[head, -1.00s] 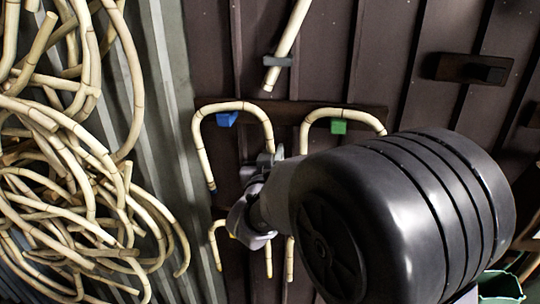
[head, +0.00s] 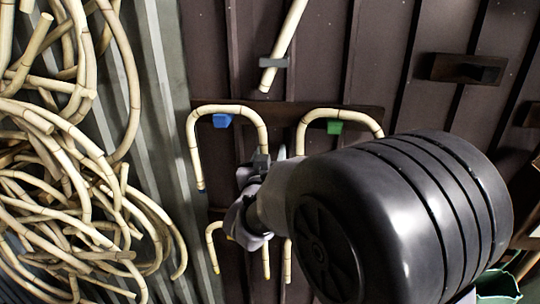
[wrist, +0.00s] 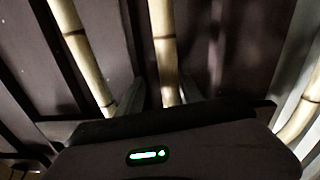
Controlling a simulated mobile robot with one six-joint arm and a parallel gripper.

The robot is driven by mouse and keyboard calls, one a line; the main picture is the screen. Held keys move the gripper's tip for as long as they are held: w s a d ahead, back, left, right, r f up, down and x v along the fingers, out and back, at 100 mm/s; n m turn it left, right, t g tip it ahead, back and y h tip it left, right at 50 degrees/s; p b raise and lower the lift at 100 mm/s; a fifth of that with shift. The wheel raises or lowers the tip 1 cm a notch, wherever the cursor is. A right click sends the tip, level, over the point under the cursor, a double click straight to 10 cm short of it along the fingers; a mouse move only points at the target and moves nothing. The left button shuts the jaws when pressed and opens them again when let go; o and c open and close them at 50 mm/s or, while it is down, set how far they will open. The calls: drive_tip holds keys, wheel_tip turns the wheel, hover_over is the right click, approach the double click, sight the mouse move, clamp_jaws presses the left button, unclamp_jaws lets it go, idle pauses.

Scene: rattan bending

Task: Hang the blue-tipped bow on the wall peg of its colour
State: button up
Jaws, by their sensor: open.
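The blue-tipped bow (head: 230,108) is a pale U-shaped cane, open end down, with its top bend over the blue wall peg (head: 222,121). My gripper (head: 270,160) is open at the lower right leg. In the wrist view, a cane (wrist: 164,45) runs between the spread fingers of my gripper (wrist: 162,95). The right leg's lower end is hidden by my gripper.
Another bow (head: 345,112) hangs over the green peg (head: 334,127) to the right. A lower bow (head: 212,235) is partly behind my arm. A straight cane (head: 285,45) sits in a grey clip above. A tangled cane heap (head: 70,200) fills the left.

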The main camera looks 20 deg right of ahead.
drive_tip(key=b+v, duration=0.3)
drive_tip(key=v, duration=1.4)
drive_tip(key=shift+s, duration=0.15)
drive_tip(key=shift+s+a, duration=0.1)
drive_tip(key=shift+a, duration=0.05)
drive_tip(key=b+v, duration=0.2)
drive_tip(key=v, duration=0.7)
drive_tip(key=shift+b, duration=0.3)
